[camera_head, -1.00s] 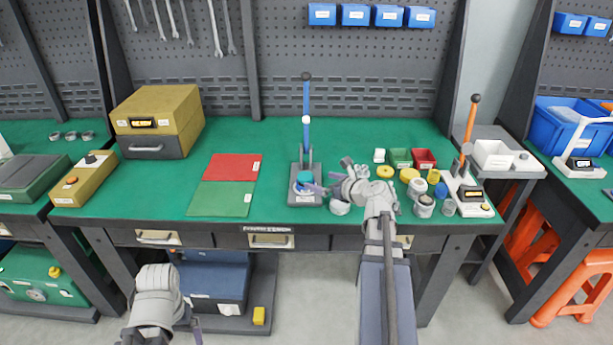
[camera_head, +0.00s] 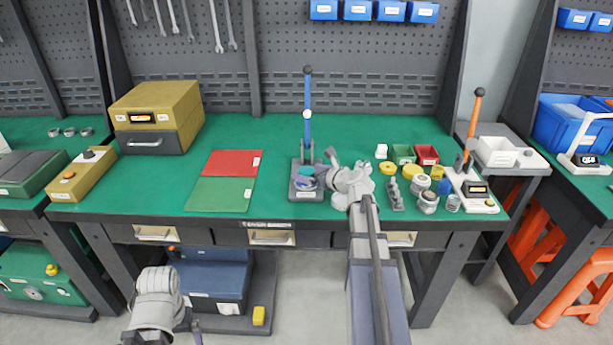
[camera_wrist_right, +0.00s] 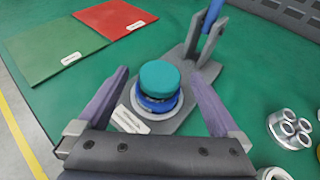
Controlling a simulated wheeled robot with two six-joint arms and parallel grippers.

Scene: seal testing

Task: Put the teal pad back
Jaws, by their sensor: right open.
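The teal pad (camera_wrist_right: 160,76) sits on top of a blue ring part on the base of the blue-handled press (camera_wrist_right: 205,60) in the right wrist view. In the head view the pad (camera_head: 305,171) is small and partly hidden beside my right gripper (camera_head: 318,178). In the right wrist view my right gripper (camera_wrist_right: 162,95) is open, with its two purple fingers on either side of the pad and blue part, apart from them. My left arm shows at the bottom left of the head view, its gripper mostly out of sight below the table edge.
A red mat (camera_head: 233,163) and green mat (camera_head: 221,194) lie left of the press. Right of my gripper are yellow rings (camera_head: 388,169), metal parts (camera_head: 428,202), small green and red bins (camera_head: 427,154), and an orange-handled press (camera_head: 470,190). A yellow box (camera_head: 157,110) stands back left.

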